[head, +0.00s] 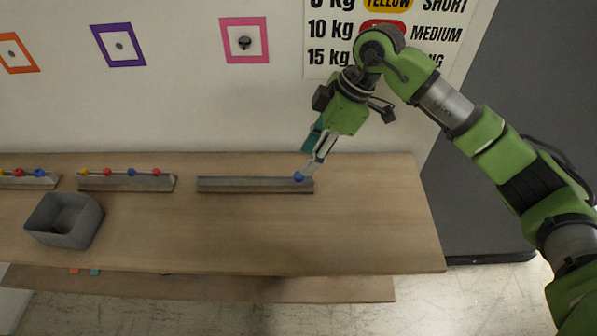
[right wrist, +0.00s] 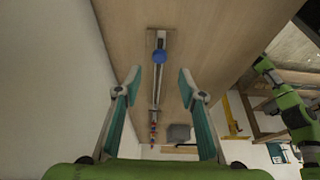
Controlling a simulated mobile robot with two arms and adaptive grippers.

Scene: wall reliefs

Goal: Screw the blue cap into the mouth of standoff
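A blue cap (head: 298,176) sits at the right end of the grey rail (head: 240,185) on the wooden shelf. It also shows in the right wrist view (right wrist: 159,57), beyond and between the fingertips. My right gripper (head: 313,167) points down just above and beside this cap. In the right wrist view its two fingers are spread, with nothing between the tips (right wrist: 160,78). Another blue cap (head: 39,173) is on the far left rail. Small dark fittings, apparently standoffs, show on the wall inside the pink frame (head: 227,56), purple frame (head: 97,32) and orange frame (head: 8,69). My left gripper is not in view.
Two more rails with red, yellow and blue caps stand to the left, the middle one (head: 125,184) nearer. A grey bin (head: 65,221) stands on the shelf's left. A weight chart (head: 318,60) hangs behind my right arm. The shelf's front right is clear.

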